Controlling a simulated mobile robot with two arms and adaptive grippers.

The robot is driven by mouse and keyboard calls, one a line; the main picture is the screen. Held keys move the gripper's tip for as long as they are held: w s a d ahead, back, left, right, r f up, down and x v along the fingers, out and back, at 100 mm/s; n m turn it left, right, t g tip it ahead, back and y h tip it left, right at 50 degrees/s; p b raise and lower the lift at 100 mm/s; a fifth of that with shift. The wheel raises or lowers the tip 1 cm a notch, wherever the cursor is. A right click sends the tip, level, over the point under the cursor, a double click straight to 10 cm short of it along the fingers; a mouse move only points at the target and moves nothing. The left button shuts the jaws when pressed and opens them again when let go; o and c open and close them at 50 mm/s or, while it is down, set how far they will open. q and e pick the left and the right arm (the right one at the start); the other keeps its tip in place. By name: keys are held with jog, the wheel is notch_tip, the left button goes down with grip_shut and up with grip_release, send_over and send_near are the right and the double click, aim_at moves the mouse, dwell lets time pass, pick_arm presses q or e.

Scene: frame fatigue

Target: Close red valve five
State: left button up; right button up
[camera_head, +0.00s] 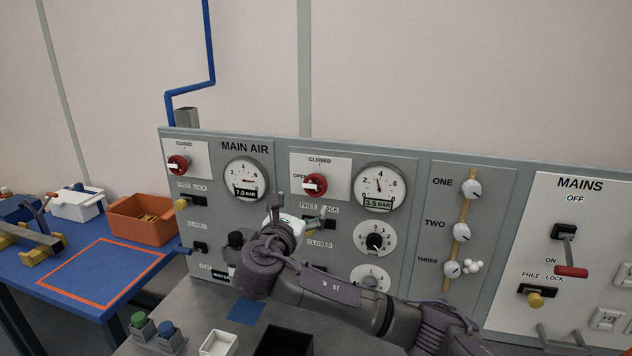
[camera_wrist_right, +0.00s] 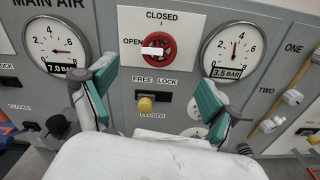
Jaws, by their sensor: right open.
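A red round valve (camera_head: 314,185) sits on a white plate marked CLOSED and OPEN, left of the 3.5 BAR gauge (camera_head: 380,187). In the right wrist view the valve (camera_wrist_right: 165,47) shows its white bar lying level, towards the word OPEN. A second red valve (camera_head: 178,164) is at the left under a CLOSED label. No number five is readable on either. My right gripper (camera_head: 301,208) is just below the middle valve. In the wrist view its green-padded fingers (camera_wrist_right: 155,82) are spread with nothing between them, the valve beyond them. My left gripper is not in view.
Below the valve is a FREE/LOCK slot with a yellow knob (camera_wrist_right: 145,105). Switches ONE to THREE (camera_head: 462,232) and a MAINS panel with a red-handled lever (camera_head: 571,271) stand to the right. A blue table (camera_head: 95,272) with an orange bin (camera_head: 146,226) is left.

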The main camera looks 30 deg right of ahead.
aim_at(315, 185)
jog(key=p+x, duration=0.3)
jog(key=x, duration=0.8)
jog(key=shift+p, duration=0.3)
jog(key=shift+w+d+f, duration=0.1)
jog(key=shift+w+d, duration=0.3)
jog(key=c, duration=1.2)
jog(key=shift+o, duration=0.2)
